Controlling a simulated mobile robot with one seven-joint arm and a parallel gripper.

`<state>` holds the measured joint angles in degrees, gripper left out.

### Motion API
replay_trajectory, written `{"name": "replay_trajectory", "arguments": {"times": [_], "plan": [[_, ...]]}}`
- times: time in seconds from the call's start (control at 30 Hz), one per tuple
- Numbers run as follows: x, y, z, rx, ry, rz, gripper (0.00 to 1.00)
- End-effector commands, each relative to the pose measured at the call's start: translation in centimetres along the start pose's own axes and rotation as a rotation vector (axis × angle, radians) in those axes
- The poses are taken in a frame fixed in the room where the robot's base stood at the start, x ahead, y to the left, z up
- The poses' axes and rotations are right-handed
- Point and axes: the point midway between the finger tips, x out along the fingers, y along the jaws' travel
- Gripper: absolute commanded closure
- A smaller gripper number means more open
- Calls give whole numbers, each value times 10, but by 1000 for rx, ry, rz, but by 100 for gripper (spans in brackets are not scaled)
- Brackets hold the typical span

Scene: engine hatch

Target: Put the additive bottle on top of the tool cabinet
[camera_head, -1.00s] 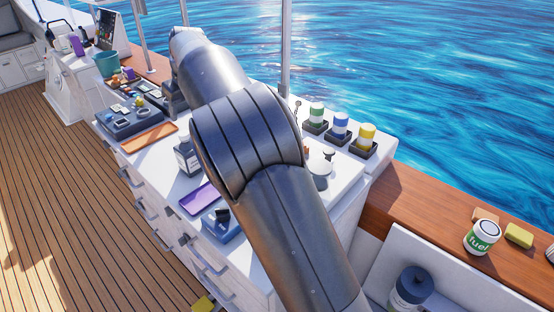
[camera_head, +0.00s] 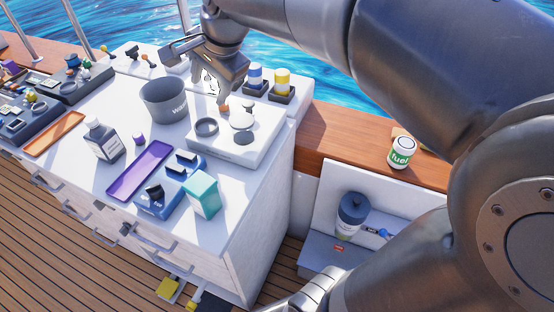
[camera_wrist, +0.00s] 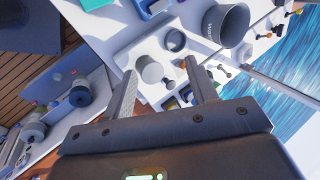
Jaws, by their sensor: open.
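A bottle with a blue-grey cap and pale label (camera_head: 350,217) stands in the open recess right of the white cabinet; its label is too small to read. A dark bottle with a pale label (camera_head: 103,141) stands upright on the white drawer cabinet (camera_head: 262,212), which looks like the tool cabinet. I cannot tell for sure which bottle is the additive. My gripper (camera_head: 216,90) is above the cabinet's back right, well away from both bottles. In the wrist view my gripper (camera_wrist: 160,72) has its fingers apart, with nothing between them.
The cabinet top holds a grey pot (camera_head: 164,103), a purple tray (camera_head: 138,171), a teal box (camera_head: 203,193), a blue holder (camera_head: 160,203) and a white unit (camera_head: 225,146). Clear patches remain near the cabinet's front.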

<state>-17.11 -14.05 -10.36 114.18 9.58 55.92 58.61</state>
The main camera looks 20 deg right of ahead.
Motion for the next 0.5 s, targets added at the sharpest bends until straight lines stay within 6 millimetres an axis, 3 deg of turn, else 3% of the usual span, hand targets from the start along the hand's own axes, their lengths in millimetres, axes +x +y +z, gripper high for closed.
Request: {"name": "replay_trajectory", "arguments": {"times": [0.1,0.3,0.5], "plan": [[-15,51,6,-229,47,2,47],[-22,130,23,-633,132,53,47],[-16,184,37,-922,186,128,47]]}}
